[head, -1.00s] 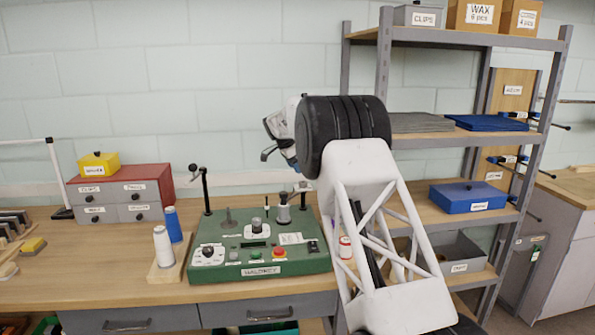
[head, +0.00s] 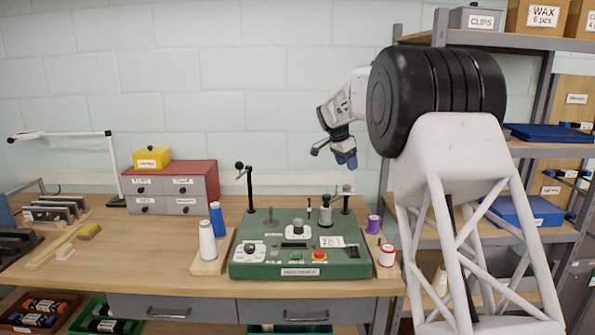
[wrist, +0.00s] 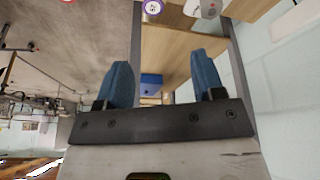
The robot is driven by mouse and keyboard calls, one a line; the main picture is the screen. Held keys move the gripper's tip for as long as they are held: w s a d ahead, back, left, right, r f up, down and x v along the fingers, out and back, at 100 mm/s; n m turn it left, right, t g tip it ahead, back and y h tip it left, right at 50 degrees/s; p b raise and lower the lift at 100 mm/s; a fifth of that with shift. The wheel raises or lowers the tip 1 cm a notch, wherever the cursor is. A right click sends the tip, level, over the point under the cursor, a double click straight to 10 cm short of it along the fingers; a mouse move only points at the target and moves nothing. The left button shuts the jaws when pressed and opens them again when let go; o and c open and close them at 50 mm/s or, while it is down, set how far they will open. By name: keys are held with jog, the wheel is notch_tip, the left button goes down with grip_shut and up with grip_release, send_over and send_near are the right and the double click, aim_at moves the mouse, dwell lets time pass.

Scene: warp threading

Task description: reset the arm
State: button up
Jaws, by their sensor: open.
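My gripper (head: 345,159) hangs in the air above the right end of the workbench in the head view, clear of everything on it. In the wrist view the two blue fingers of my gripper (wrist: 165,85) stand wide apart with nothing between them. A green winding machine (head: 300,262) with dials, a red button and posts sits on the bench below. A purple spool (head: 374,224) and a red-and-white spool (head: 387,255) stand at its right. A white cone (head: 207,240) and a blue cone (head: 217,220) stand on a wooden base at its left.
A grey shelf rack (head: 470,38) with boxes stands to the right, close behind my arm. A drawer cabinet (head: 172,188) with a yellow box (head: 152,158) on top stands at the back left. A lamp (head: 110,165) is beside it. Air above the bench's middle is free.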

jog(key=s+d+r+n+y, duration=0.1)
jog(key=s+r+n, duration=0.25)
jog(key=s, duration=1.35)
jog(key=s+d+r+n+y, duration=0.1)
jog(key=s+r+n, duration=0.25)
jog(key=s, duration=1.45)
jog(key=s+f+n, duration=0.2)
jog(key=s+f, duration=0.2)
jog(key=s, duration=0.7)
jog(key=s+f+n+y, duration=0.1)
jog(key=s+f, duration=0.3)
jog(key=s, duration=0.8)
jog(key=s+a+f+n+t, duration=0.1)
jog(key=s+f, duration=0.3)
jog(key=s, duration=0.8)
jog(key=shift+f+n+y, duration=0.3)
jog(key=shift+n, duration=0.6)
jog(key=shift+a, duration=0.1)
